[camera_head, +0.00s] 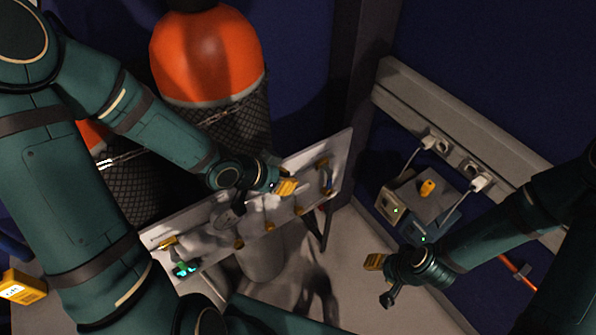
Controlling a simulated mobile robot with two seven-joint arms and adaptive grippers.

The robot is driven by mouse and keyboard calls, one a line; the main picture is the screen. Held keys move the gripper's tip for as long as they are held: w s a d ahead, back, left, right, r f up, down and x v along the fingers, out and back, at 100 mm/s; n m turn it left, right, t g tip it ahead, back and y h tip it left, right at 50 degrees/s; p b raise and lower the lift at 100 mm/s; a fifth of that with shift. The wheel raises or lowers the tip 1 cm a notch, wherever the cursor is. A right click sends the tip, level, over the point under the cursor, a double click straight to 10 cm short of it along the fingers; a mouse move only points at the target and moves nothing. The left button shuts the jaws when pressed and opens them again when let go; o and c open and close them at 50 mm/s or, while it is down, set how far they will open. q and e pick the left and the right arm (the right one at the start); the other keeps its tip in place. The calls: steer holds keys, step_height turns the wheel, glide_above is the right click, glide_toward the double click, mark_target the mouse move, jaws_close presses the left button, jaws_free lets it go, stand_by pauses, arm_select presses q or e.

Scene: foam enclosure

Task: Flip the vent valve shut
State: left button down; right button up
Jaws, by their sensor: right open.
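A pale valve panel (215,213) stands tilted in front of the gas cylinders and carries several small yellow handles.
An orange-topped cylinder (207,55) in black netting stands behind the panel. Two small boxes (410,203) with green lights sit below a wall socket rail (470,140) with white plugs. A green-lit display (186,269) is at the panel's lower left. Floor before the right gripper looks clear.

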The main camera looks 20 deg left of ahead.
arm_select(q)
steer(key=r, duration=0.1)
steer(key=a+r, duration=0.1)
steer(key=r+m, duration=0.1)
steer(key=shift+w+a+p, duration=0.1)
steer(key=shift+a+p, duration=0.2)
steer(key=shift+a, duration=0.05)
arm_select(e)
steer(key=shift+a+r, duration=0.2)
steer(key=shift+r, duration=0.4)
arm_select(q)
steer(key=s+a+f+b+x, duration=0.1)
steer(key=b+x, duration=0.7)
steer(key=x, duration=0.5)
steer(key=shift+s+a+f, duration=0.15)
steer(key=shift+s+f, duration=0.05)
steer(key=shift+f, duration=0.15)
arm_select(e)
step_height(320, 180, down, 8)
steer(key=s, duration=0.2)
steer(key=shift+a+f+g, duration=0.15)
steer(key=shift+a+g, duration=0.1)
steer(key=shift+g, duration=0.05)
arm_select(q)
steer(key=shift+w+f+g+y+b, duration=0.15)
steer(key=shift+f+g+y+b, duration=0.25)
steer(key=shift+g+y, duration=0.1)
arm_select(e)
steer(key=shift+f, duration=0.2)
